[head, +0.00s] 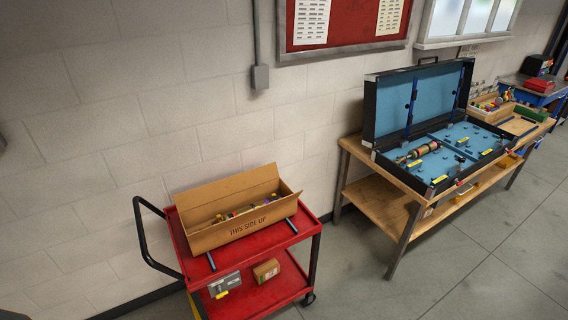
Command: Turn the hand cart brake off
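The red hand cart (254,290) stands against the block wall at the lower middle of the head view. It has a black push handle (140,232) on its left end and dark corner posts. One dark caster (308,299) shows under its right corner. The wheels on the left side are out of frame or hidden, and I cannot make out a brake lever or its setting. Neither of my grippers is in view.
An open cardboard box (238,212) holding shock parts sits on the cart's top. A small carton (266,270) lies on its lower shelf. A wooden workbench (398,235) with an open blue-lined case (436,112) stands to the right. The grey floor (490,285) in front is clear.

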